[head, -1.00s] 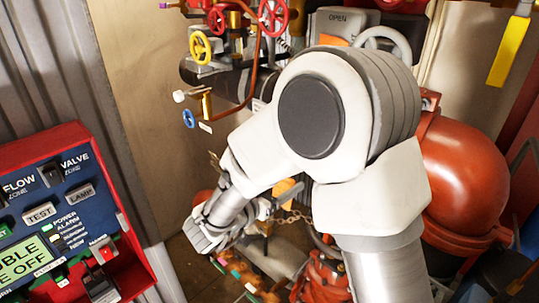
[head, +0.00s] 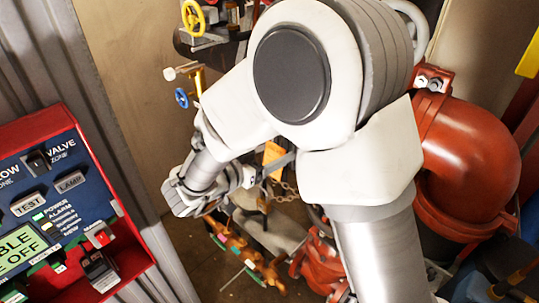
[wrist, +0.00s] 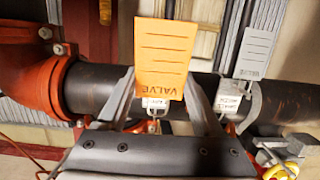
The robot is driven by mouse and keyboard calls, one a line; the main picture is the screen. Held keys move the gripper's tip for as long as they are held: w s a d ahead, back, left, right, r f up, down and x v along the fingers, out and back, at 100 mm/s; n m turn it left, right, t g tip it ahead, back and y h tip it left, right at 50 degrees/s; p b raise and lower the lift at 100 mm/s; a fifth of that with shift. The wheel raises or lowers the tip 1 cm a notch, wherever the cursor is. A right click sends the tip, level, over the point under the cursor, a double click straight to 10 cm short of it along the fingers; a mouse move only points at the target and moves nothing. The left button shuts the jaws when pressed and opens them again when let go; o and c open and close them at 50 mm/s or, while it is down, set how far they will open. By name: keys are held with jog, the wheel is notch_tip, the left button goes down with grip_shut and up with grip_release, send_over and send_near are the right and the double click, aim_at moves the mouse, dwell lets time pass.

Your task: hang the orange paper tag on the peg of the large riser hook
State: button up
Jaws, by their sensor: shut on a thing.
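The orange paper tag (wrist: 163,45), printed with lines and the word VALVE, is between the two fingers of my gripper (wrist: 164,82) in the wrist view. The fingers are shut on it at its side edges. In the head view the orange tag (head: 273,154) shows partly behind my arm, beside my gripper (head: 268,170). A small hook with a white label (wrist: 155,102) is just below the tag in the wrist view, in front of the dark pipe. I cannot tell whether tag and hook touch. The peg is not clearly visible.
A dark pipe (wrist: 90,88) runs across the wrist view, with a red flanged fitting (wrist: 30,65) at left. A grey tag (wrist: 255,52) is above a second labelled hook (wrist: 238,101) at right. A red control panel (head: 60,210) stands left in the head view; a red pipe elbow (head: 465,150) is at right.

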jog(key=b+x, duration=0.1)
jog(key=x, duration=0.5)
jog(key=shift+w+d, duration=0.25)
jog(key=shift+w, duration=0.1)
dwell(0.4)
dwell(0.6)
jog(key=o, duration=1.3)
jog(key=b+v, duration=0.1)
jog(key=v, duration=1.6)
jog(key=shift+s+a+b, duration=0.15)
jog(key=shift+s+b, duration=0.1)
jog(key=shift+b, duration=0.15)
